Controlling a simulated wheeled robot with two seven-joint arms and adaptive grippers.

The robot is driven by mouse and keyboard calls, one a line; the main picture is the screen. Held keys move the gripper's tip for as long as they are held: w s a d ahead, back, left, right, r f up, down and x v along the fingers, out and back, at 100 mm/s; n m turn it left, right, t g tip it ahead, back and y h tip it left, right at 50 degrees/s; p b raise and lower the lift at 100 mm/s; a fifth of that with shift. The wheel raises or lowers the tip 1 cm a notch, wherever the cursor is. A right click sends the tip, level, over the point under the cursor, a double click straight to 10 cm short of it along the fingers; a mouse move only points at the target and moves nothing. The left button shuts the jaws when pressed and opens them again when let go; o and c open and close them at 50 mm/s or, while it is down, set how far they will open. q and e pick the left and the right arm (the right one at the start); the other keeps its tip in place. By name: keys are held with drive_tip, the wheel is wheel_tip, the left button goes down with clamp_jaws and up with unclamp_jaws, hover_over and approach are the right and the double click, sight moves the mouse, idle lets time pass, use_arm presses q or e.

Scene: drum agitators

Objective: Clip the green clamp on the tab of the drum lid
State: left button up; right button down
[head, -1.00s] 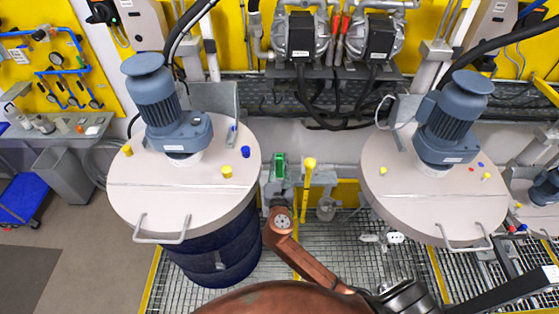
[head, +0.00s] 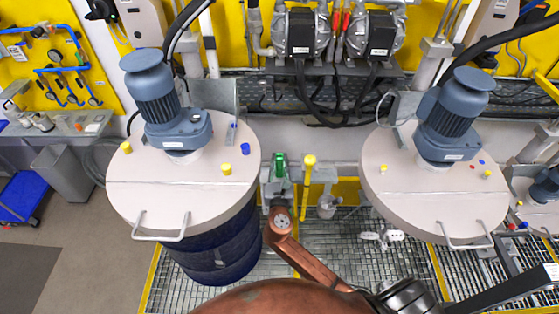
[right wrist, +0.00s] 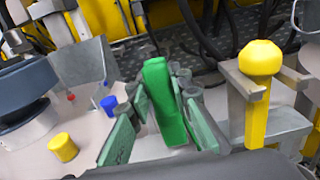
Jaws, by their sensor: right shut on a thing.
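The green clamp (head: 280,160) is upright between the two drums in the head view. In the right wrist view the green clamp (right wrist: 158,88) stands between the green-padded fingers of my right gripper (head: 280,173). The gripper is shut on it. The left drum lid (head: 150,190) is pale and round, with a blue motor, yellow and blue knobs and a handle; it lies left of the gripper, apart from the clamp. The right drum lid (head: 405,205) is similar. I cannot make out a lid tab for certain. My left gripper is not in view.
A yellow post (head: 308,175) with a round head stands in a grey bracket close right of my right gripper. Black hoses and pumps (head: 300,35) are at the back wall. The blue motor (head: 165,115) rises from the left lid. Open floor grating (head: 340,245) lies between the drums.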

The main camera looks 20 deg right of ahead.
drive_tip(key=shift+f, duration=0.35)
drive_tip(key=c, duration=1.7)
unclamp_jaws()
drive_tip(key=shift+o, duration=0.2)
